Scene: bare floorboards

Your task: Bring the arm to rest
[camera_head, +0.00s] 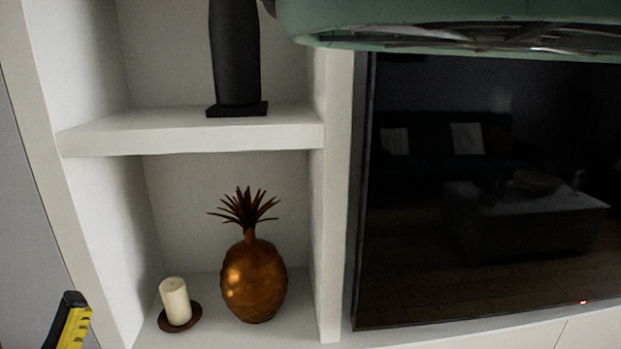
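I cannot make out my arm or my gripper for certain in the head view. A black and yellow piece (70,322) shows at the bottom left edge, cut off by the frame. A large teal form (450,22) with a dark, metallic-looking underside hangs across the top right, very close to the camera. I cannot tell what either one is. No fingertips can be seen, so what the gripper holds, if anything, is hidden.
A white shelf unit (190,135) holds a black vase-like object (236,60) above. Below stand a copper pineapple ornament (254,281) and a cream candle (175,301) on a brown dish (181,322). A dark, reflective TV screen (480,220) fills the right side.

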